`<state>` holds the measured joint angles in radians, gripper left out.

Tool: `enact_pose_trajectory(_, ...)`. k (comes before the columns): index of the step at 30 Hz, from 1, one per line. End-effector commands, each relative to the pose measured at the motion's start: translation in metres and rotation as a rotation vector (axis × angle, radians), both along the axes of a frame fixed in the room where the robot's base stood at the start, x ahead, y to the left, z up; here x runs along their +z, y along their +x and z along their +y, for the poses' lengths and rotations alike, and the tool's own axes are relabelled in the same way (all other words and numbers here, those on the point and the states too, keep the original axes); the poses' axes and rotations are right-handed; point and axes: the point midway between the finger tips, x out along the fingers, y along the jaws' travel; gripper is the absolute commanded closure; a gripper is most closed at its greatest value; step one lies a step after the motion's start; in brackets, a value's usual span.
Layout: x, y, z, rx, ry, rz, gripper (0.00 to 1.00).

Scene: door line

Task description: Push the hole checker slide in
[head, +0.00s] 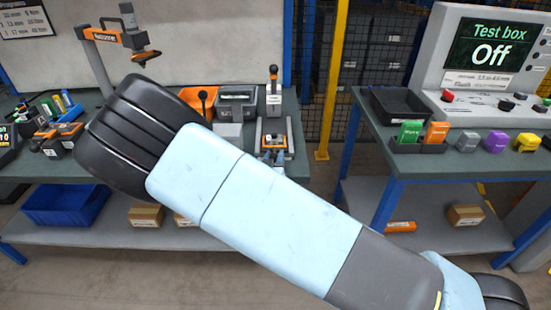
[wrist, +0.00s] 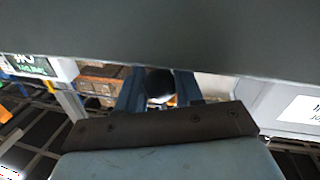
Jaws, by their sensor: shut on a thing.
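What looks like the hole checker (head: 274,103) stands on the left bench, a pale upright fixture with a black-knobbed lever on top and a low grey and orange part in front. My light blue arm crosses in front of it and hides its near end, so I cannot tell how far in the slide is. In the wrist view my gripper (wrist: 159,88) has its two blue fingers on either side of a dark rounded knob (wrist: 158,80), and is shut on it. Whether this knob belongs to the slide is not clear.
Left of the checker are a grey bin (head: 237,100) and an orange bin (head: 196,97). A right bench (head: 464,162) carries a black tray (head: 401,104), coloured blocks and a test box (head: 490,50) reading Off. A yellow post (head: 335,80) stands behind the gap between the benches.

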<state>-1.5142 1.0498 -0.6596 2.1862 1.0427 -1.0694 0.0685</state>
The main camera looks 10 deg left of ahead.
Motion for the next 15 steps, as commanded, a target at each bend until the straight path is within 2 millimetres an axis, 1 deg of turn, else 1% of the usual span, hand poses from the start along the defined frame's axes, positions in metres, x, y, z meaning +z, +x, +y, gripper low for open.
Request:
enact_pose_trajectory(2, 0.0, 0.002, 0.001, 0.001, 0.0, 0.0, 1.0)
enact_pose_trajectory(5, 0.0, 0.01, 0.003, 0.0, 0.001, 0.001, 1.0)
enact_pose_trajectory(12, 0.0, 0.038, 0.01, 0.001, 0.002, 0.001, 1.0)
enact_pose_trajectory(15, 0.0, 0.041, 0.011, 0.002, 0.0, 0.001, 1.0)
